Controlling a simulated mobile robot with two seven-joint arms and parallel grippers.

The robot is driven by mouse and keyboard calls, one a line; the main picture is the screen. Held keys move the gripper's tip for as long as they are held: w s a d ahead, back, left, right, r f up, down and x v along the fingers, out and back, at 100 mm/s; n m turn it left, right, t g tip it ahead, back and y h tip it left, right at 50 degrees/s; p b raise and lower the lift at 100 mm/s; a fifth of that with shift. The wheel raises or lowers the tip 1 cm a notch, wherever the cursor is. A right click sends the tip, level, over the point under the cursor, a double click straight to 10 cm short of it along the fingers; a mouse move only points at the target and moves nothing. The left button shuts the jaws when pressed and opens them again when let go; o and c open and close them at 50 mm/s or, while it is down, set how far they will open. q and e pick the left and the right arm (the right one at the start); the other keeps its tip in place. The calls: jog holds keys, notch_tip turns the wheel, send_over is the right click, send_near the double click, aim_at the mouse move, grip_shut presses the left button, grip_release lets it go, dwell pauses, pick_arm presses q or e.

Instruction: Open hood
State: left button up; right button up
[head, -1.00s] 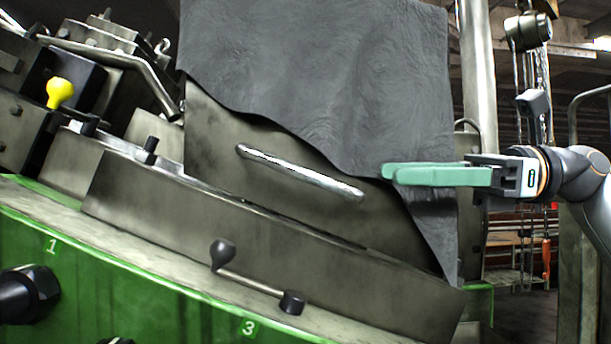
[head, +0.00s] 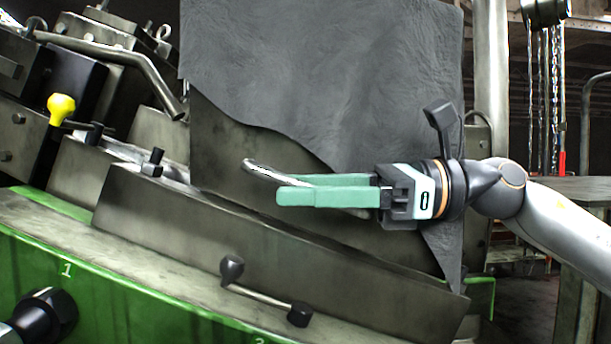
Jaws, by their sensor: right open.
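The hood (head: 225,140) is a grey metal panel with a dark grey leather-like cover (head: 320,80) draped over its upper part. A shiny metal bar handle (head: 262,172) slants across the hood below the cover's edge. My right gripper (head: 280,191) comes in from the right with its green fingers pointing left, in front of the handle. The fingers are open and hide the handle's middle and lower right part. I cannot tell whether they touch it. The left gripper is not in view.
A small crank lever (head: 262,292) with dark knobs sits on the lower metal casing. A yellow knob (head: 61,108) and a bent metal bar (head: 140,65) are at the left. The green machine base (head: 120,290) runs along the bottom. Chains (head: 545,100) hang at the right.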

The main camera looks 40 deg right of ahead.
jog(key=shift+a, duration=0.1)
jog(key=shift+c, duration=0.3)
grip_shut()
dwell(1.1)
